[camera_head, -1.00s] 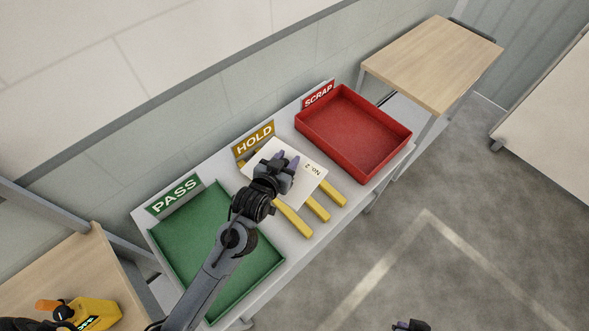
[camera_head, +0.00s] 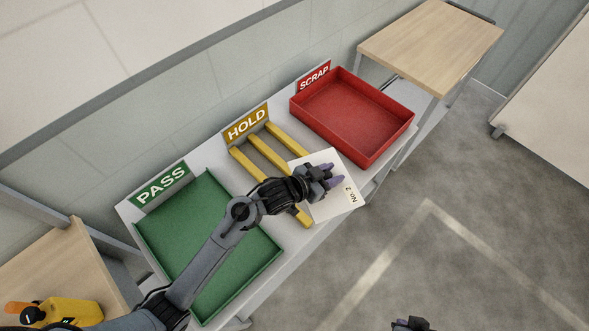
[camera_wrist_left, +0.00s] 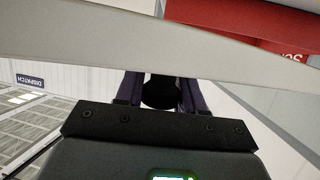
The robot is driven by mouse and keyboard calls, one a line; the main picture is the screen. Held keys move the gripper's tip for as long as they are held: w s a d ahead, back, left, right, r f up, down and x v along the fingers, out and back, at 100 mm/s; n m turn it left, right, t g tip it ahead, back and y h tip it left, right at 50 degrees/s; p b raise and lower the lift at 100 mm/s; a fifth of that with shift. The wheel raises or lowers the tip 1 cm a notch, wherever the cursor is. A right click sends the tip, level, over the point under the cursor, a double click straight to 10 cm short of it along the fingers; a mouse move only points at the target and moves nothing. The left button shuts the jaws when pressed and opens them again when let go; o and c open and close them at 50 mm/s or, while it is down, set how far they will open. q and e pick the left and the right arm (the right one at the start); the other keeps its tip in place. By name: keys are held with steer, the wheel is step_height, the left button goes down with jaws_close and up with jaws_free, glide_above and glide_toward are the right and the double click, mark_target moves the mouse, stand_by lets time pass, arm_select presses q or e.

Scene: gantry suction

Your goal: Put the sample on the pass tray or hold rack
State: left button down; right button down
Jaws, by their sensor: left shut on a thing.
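The sample is a thin white plate (camera_head: 340,201) marked "No. 2". My left gripper (camera_head: 328,180) is shut on it and holds it over the right front part of the hold rack and the table's front edge. In the left wrist view the plate (camera_wrist_left: 90,45) spans the picture as a pale band by the fingers (camera_wrist_left: 160,92). The hold rack has yellow rails (camera_head: 268,151), partly covered by my arm and the plate. The green pass tray (camera_head: 195,228) is empty, partly behind my arm. My right gripper (camera_head: 411,324) barely shows at the bottom edge.
A red scrap tray (camera_head: 352,118) stands right of the rack. A wooden table (camera_head: 430,45) is at the back right. A yellow tool (camera_head: 72,312) lies on a wooden table at lower left. Open floor lies in front.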

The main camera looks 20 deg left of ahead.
mark_target(303, 162)
arm_select(q)
steer(key=w+a+f, duration=0.1)
steer(key=a+f, duration=0.1)
steer(key=a, duration=0.1)
steer(key=w+a+f, duration=0.2)
steer(key=a, duration=0.1)
steer(key=w+a+f+b, duration=0.1)
steer(key=a+f, duration=0.1)
steer(key=a, duration=0.1)
steer(key=shift+w+a+f, duration=0.15)
steer(key=shift+w+a, duration=0.1)
steer(key=shift+a, duration=0.15)
steer(key=shift+f+b, duration=0.55)
steer(key=shift+f, duration=1.4)
steer(key=shift+f, duration=0.1)
steer(key=c, duration=0.7)
jaws_free()
steer(key=shift+f, duration=0.1)
